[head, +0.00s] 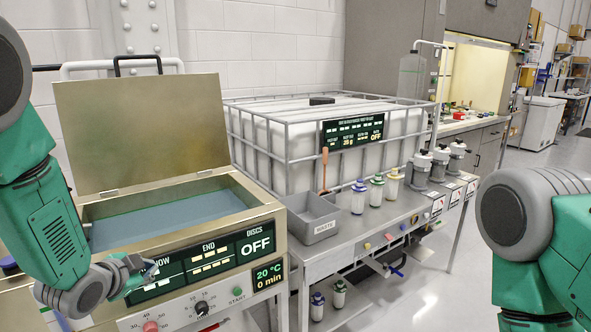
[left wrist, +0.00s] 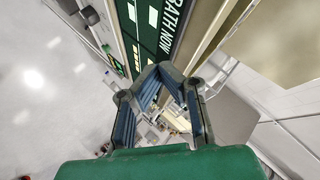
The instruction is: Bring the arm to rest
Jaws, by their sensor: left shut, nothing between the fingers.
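My left arm comes in from the left edge of the head view. My left gripper (head: 128,272) is shut and empty, in front of the left end of the bath's dark display panel (head: 205,262). I cannot tell whether it touches the panel. In the left wrist view the gripper's (left wrist: 158,78) fingers come together at the tips, with the panel (left wrist: 158,32) beyond them. Links of my right arm show at the right edge of the head view, but its gripper is out of the picture.
The bath (head: 190,210) has its lid (head: 150,130) raised. A grey waste bin (head: 314,216) and several small bottles (head: 359,197) stand on the bench to its right. A caged white tank (head: 285,150) stands behind. Floor shows clear at centre right (head: 475,235).

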